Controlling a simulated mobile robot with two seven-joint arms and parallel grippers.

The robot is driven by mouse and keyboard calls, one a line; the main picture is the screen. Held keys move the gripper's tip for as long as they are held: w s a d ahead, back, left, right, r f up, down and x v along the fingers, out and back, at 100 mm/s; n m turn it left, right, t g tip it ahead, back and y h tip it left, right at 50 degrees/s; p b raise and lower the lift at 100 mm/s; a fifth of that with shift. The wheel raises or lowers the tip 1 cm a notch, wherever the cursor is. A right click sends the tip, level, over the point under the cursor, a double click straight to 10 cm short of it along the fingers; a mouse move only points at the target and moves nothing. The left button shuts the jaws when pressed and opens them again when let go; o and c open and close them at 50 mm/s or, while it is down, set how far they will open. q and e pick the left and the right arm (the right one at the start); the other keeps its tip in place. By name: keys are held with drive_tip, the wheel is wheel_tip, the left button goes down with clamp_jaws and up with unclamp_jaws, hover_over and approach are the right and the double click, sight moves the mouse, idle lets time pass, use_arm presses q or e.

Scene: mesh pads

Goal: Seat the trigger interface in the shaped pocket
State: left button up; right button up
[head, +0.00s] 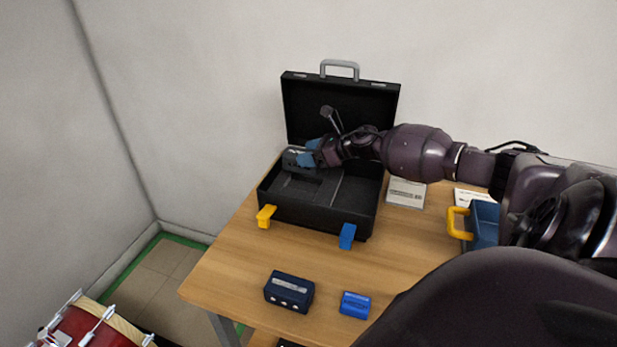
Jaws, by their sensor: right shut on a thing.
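The open black case (318,214) stands on the table with its lid raised at the back. My right gripper (307,157) reaches over it from the right, at the back left of the case. Its blue fingers are shut on a dark grey box (292,163), which looks like the trigger interface. The box is at the case's back left corner; I cannot tell whether it touches the foam or wall. The inside of the case is dark with a divider, and the pocket's outline is hard to make out. My left gripper is not in view.
A dark blue box (289,291) and a small blue block (355,305) lie on the table (235,265) in front. A grey flat item (406,193) and a blue bin (484,222) with a yellow handle are right of the case. A red drum (85,325) stands at lower left.

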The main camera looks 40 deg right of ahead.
wheel_tip(320, 180, down, 3)
drive_tip(key=shift+w+r, duration=0.1)
drive_tip(key=shift+r, duration=0.05)
drive_tip(key=shift+f+b, duration=0.55)
drive_tip(key=shift+f, duration=1.9)
drive_tip(key=shift+f, duration=0.1)
drive_tip(key=o, duration=1.1)
drive_tip(key=shift+o, duration=0.2)
